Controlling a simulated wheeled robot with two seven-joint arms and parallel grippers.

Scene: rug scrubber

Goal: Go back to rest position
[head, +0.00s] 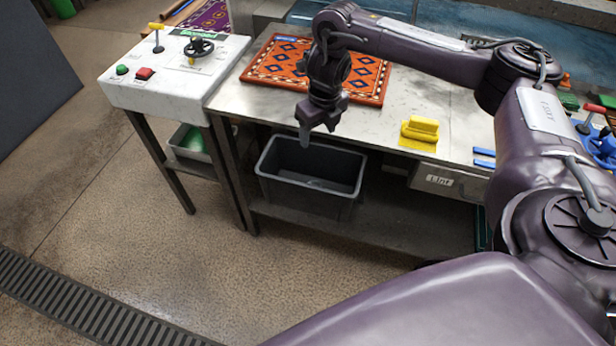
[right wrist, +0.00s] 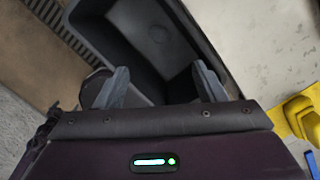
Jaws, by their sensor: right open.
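My right gripper (head: 308,135) is raised in front of the steel table's front edge, above the grey bin in the head view. In the right wrist view the right gripper (right wrist: 161,80) has its two fingers apart with nothing between them. The grey bin (right wrist: 240,65) shows beyond the fingers. My left gripper is in neither view. An orange patterned rug (head: 272,72) lies on the table, partly hidden behind my right arm.
A steel table (head: 385,120) holds a yellow tool (head: 420,128) and blue strips (head: 484,152). The grey bin (head: 268,165) stands below it. A white control stand (head: 165,95) with buttons and a handwheel is at left. A floor grate (head: 60,305) crosses the open floor.

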